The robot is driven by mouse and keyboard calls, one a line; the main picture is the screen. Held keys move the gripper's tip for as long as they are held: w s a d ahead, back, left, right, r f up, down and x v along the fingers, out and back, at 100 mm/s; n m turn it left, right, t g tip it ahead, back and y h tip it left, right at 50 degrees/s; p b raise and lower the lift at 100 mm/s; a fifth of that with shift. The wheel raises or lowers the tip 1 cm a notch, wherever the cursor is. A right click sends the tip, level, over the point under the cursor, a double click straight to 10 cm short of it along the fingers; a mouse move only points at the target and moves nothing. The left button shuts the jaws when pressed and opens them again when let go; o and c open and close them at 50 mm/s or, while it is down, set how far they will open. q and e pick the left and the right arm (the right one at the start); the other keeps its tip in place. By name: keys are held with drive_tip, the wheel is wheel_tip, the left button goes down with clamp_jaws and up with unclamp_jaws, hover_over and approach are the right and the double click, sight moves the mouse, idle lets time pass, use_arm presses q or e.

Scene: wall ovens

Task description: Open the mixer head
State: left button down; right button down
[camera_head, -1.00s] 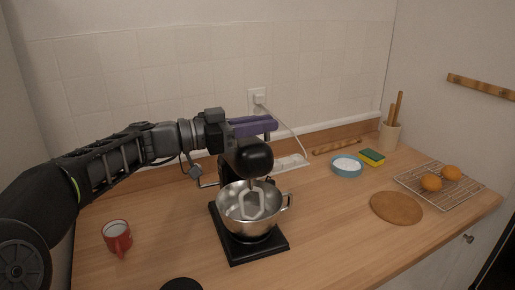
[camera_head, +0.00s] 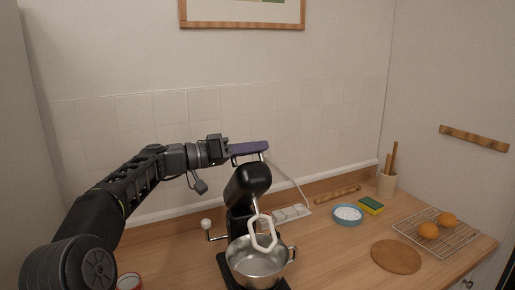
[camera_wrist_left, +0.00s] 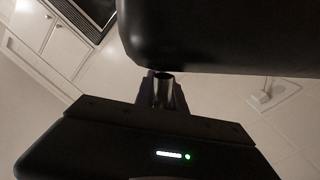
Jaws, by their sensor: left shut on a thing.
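The black stand mixer has its head (camera_head: 248,184) tilted up, and the white beater (camera_head: 263,234) hangs from it at a slant, above and partly over the steel bowl (camera_head: 257,263). The bowl sits on the mixer's black base, cut off by the lower edge of the head view. My left gripper (camera_head: 257,149), with purple fingers, is above the head and shut on the metal handle (camera_head: 250,159) on its top. In the left wrist view a metal post (camera_wrist_left: 163,87) stands between the fingers, close to the black head (camera_wrist_left: 220,35). My right gripper is out of view.
To the right lie a blue bowl (camera_head: 347,219), sponge (camera_head: 371,206), round board (camera_head: 396,257) and a wire rack (camera_head: 427,247) with oranges. A socket strip (camera_head: 291,213) is behind the mixer.

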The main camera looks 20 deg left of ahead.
use_arm(q)
drive_tip(key=c, duration=1.5)
unclamp_jaws()
drive_tip(key=shift+o, duration=0.2)
drive_tip(key=shift+a, duration=0.1)
drive_tip(key=b+v, duration=0.2)
drive_tip(key=v, duration=0.4)
drive_tip(key=shift+s+a+f+b, duration=0.15)
drive_tip(key=shift+a+b, duration=0.1)
drive_tip(key=shift+b, duration=0.1)
drive_tip(key=shift+s+a, duration=0.4)
drive_tip(key=shift+s, duration=0.05)
